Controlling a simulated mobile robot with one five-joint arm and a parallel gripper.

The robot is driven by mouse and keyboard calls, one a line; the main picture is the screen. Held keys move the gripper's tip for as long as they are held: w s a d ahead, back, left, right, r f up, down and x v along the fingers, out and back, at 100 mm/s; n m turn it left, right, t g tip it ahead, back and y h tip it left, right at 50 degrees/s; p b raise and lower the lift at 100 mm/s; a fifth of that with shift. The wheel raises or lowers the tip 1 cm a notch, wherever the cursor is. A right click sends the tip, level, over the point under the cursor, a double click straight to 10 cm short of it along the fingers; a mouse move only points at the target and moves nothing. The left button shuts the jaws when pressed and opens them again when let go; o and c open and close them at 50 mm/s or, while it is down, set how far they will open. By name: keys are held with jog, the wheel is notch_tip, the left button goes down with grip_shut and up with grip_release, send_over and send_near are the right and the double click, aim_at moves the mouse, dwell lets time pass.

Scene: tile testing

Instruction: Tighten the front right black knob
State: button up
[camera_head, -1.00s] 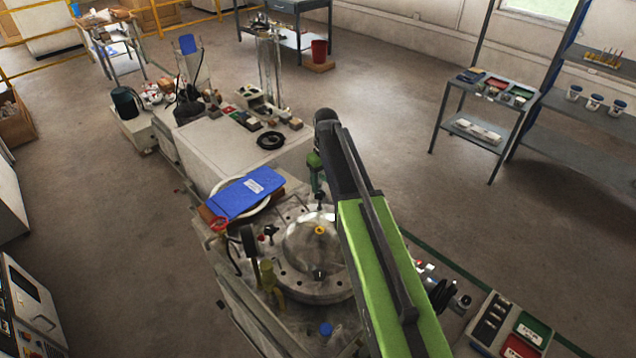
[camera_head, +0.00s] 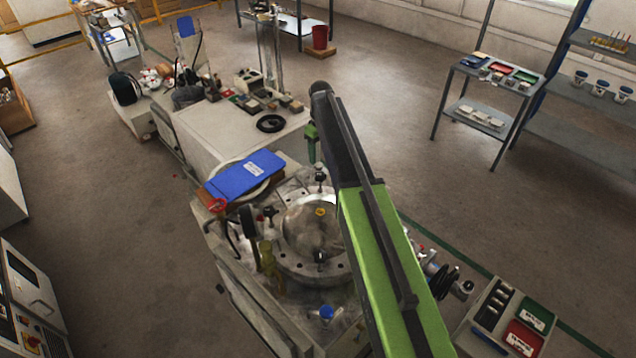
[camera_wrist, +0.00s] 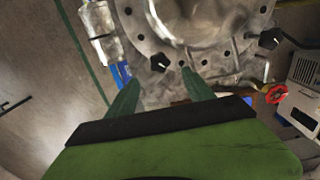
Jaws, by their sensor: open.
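The round metal chamber (camera_head: 310,231) with its domed, flanged lid stands in the middle of the body camera view. Black knobs show on its rim: one at the near side (camera_head: 320,257), one at the far side (camera_head: 319,174) and one at the left (camera_head: 270,213). My arm hides its right side. In the wrist view, one black knob (camera_wrist: 160,62) lies just ahead of and between the fingertips, and another black knob (camera_wrist: 270,39) sits farther right. My gripper (camera_wrist: 160,78) is open and empty, its two green fingers apart. I cannot tell which knob is front right.
A blue folder (camera_head: 245,176) lies left of the chamber. A red valve wheel (camera_wrist: 274,94) is right of my fingers. Trays with red and green items (camera_head: 512,318) are at the near right. Open floor lies beyond the right edge.

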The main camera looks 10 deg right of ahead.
aim_at(321, 174)
notch_tip(321, 174, down, 10)
jog(key=b, duration=0.8)
jog(key=shift+f+b, duration=0.2)
jog(key=shift+b, duration=0.2)
jog(key=shift+r, duration=0.1)
jog(key=shift+c, duration=0.4)
